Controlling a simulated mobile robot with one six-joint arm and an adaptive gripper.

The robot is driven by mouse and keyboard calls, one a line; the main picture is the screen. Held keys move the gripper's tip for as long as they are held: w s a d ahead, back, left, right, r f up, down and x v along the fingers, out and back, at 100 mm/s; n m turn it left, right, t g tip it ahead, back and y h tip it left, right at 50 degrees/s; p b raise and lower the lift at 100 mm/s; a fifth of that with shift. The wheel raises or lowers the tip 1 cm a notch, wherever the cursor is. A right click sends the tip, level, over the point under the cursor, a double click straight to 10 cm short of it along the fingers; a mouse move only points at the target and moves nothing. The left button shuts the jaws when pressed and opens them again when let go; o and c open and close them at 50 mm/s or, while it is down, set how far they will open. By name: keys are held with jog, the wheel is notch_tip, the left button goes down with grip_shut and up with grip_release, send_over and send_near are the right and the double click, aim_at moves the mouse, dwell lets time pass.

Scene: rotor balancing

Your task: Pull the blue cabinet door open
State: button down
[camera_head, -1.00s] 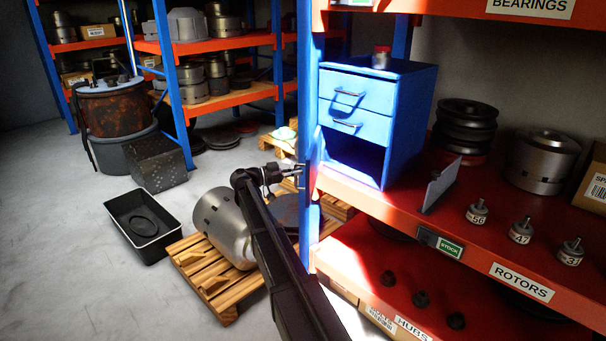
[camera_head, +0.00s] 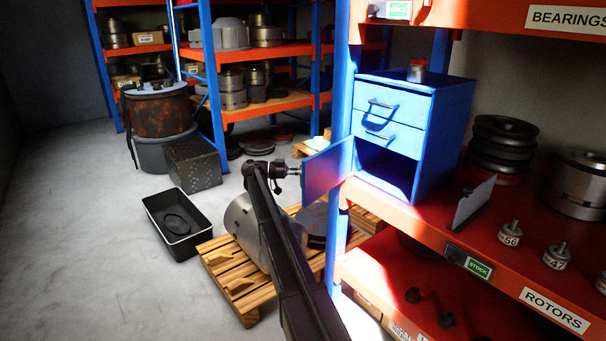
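The blue cabinet (camera_head: 436,140) stands on the red middle shelf, with two drawers with dark handles above an open lower compartment. The cabinet door (camera_head: 327,170) is a blue panel standing swung out to the left of the compartment, partly in front of the rack's blue post. The dark compartment looks empty from here. My gripper (camera_head: 295,171) is at the left edge of the door, at the end of my dark arm. The fingers are small, and I cannot tell whether they touch or grip the door.
A small red-lidded jar (camera_head: 417,71) stands on the cabinet. Numbered rotors (camera_head: 510,234) and an upright grey plate (camera_head: 473,202) are on the shelf (camera_head: 409,215). A wooden pallet (camera_head: 236,280) with metal drums and a black tray (camera_head: 177,223) lie below.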

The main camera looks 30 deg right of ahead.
jog(key=shift+a, duration=0.15)
jog(key=c, duration=0.7)
grip_release()
jog(key=shift+s, duration=0.1)
